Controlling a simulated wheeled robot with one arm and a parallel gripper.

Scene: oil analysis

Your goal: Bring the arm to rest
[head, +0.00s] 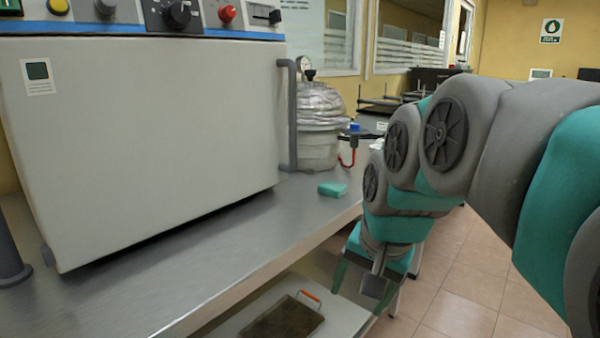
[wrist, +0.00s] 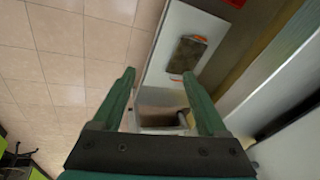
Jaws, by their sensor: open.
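My arm (head: 440,150) reaches in from the right in the head view and bends down in front of the metal bench. My gripper (wrist: 158,88) points down past the bench's front edge, its two green fingers apart with nothing between them. In the head view my gripper (head: 362,285) is partly hidden by its own wrist. Below it a lower white shelf (head: 235,318) holds a dark tray (head: 283,318) with an orange handle; the tray also shows in the wrist view (wrist: 187,54), beyond the fingers and apart from them.
A large grey oven-like machine (head: 150,130) fills the left of the bench (head: 240,235). A lidded pot (head: 318,130) and a teal block (head: 332,189) stand to its right. The tiled floor (head: 470,270) on the right is clear.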

